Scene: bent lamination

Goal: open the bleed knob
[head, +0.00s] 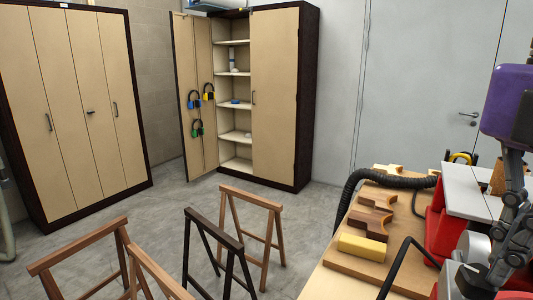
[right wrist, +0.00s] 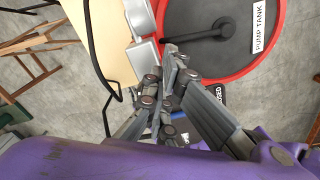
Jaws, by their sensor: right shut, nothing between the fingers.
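My right gripper (head: 497,272) comes down at the right edge of the head view over red and grey equipment. In the right wrist view my right gripper (right wrist: 172,58) is shut and empty, its fingertips beside the rim of the pump tank (right wrist: 275,65). The tank has a red rim, a dark grey top and a "PUMP TANK" label. A black label (right wrist: 219,95) ending in "OSED" shows partly behind the fingers. I cannot make out the bleed knob in either view; the gripper may hide it. My left gripper is not in view.
A wooden bench top (head: 335,282) holds a board with curved wood pieces (head: 370,222), a yellow block (head: 362,247) and a black hose (head: 362,178). Sawhorses (head: 250,205) stand on the floor at left. An open cabinet (head: 285,95) stands behind, with free floor in front.

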